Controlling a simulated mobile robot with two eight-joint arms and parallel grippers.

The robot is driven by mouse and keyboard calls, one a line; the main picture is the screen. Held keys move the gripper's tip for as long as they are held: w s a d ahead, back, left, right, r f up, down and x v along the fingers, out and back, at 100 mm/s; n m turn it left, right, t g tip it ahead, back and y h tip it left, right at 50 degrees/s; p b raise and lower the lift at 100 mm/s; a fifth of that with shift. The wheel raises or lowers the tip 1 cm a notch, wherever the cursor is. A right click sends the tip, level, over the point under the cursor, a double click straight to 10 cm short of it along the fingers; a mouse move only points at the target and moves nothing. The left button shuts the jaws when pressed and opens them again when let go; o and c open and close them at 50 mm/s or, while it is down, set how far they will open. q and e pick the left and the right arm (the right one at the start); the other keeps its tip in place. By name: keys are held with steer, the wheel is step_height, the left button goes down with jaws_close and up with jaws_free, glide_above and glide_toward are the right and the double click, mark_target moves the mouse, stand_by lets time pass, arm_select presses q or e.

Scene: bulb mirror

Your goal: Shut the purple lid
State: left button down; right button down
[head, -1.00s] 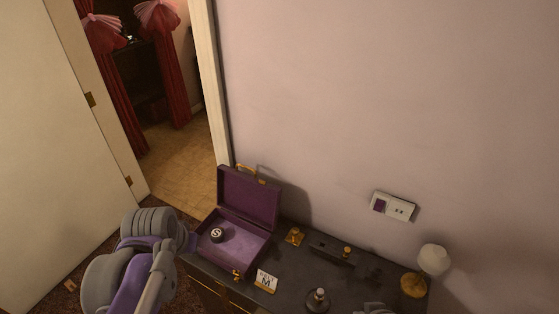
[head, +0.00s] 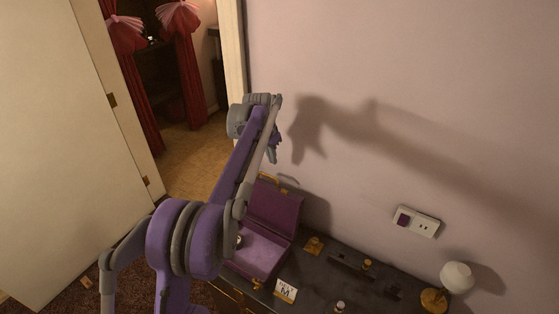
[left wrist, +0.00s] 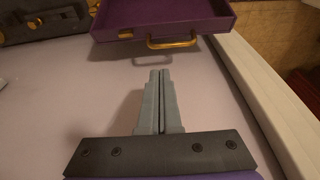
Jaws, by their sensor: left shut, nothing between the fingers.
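The purple case stands open on the dark dresser (head: 320,285). Its purple lid (head: 275,210) is raised and leans back toward the wall, with a gold handle (head: 272,183) on its top edge. In the left wrist view the lid (left wrist: 190,18) and its handle (left wrist: 172,42) show ahead of the fingers. My left gripper (head: 274,152) is up above and behind the lid, near the wall. In the left wrist view its fingers (left wrist: 159,74) are together and empty, apart from the handle. My left arm hides the case's left part. My right gripper is not in view.
A small lettered card (head: 286,291) and a gold-based item (head: 314,245) stand right of the case. A lamp (head: 457,277) stands at the dresser's right end. The wall with a socket plate (head: 416,222) is close behind. An open doorway is at the left.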

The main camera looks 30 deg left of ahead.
arm_select(q)
steer(key=x, duration=0.8)
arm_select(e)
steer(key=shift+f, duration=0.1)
